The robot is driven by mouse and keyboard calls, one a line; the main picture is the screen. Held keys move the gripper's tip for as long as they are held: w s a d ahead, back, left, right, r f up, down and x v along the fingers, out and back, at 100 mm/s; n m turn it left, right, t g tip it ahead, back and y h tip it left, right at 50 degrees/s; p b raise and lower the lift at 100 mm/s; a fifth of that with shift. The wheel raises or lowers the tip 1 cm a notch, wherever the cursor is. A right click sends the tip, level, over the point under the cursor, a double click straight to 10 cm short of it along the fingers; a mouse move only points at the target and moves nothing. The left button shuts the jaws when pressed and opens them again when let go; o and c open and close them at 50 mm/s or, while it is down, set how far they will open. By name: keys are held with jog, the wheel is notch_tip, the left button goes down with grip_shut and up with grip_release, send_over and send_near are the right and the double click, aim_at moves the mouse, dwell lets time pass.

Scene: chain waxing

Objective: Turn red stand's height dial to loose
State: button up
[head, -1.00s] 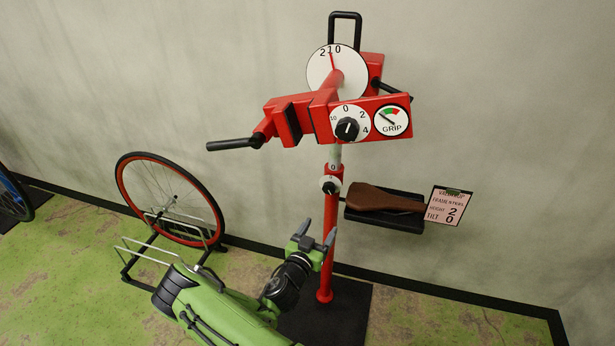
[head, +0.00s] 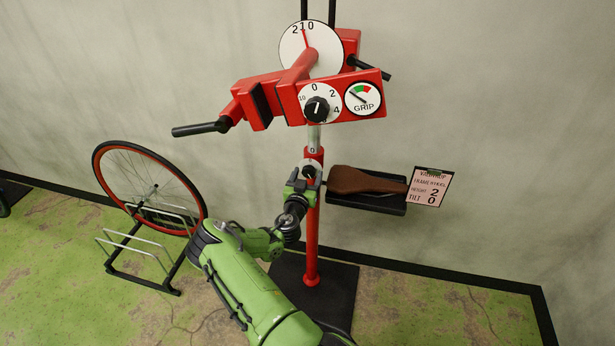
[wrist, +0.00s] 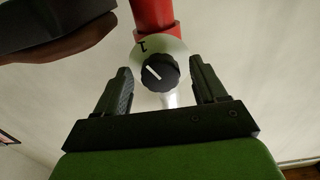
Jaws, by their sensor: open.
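The red stand (head: 313,235) has a small height dial (head: 309,165) on its post, below the clamp head. In the head view my gripper (head: 307,178) is at this dial and partly covers it. In the wrist view the height dial's black knob (wrist: 160,73) sits on a white face, with the red post above it. The white line on the knob slants; one black mark shows at the face's upper left, and I cannot read it surely. My gripper's open fingers stand on either side of the knob, with gaps visible between.
A brown saddle (head: 355,180) on a black tray (head: 385,206) juts right, close beside my gripper. A clipboard card (head: 428,187) hangs beyond it. Above are a grip dial (head: 318,108) and a tilt dial (head: 296,47). A wheel (head: 150,185) stands in a rack at left.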

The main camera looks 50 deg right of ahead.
jog(key=shift+w+d, duration=0.1)
jog(key=shift+d, duration=0.15)
jog(key=c, duration=1)
jog(key=shift+c, duration=0.2)
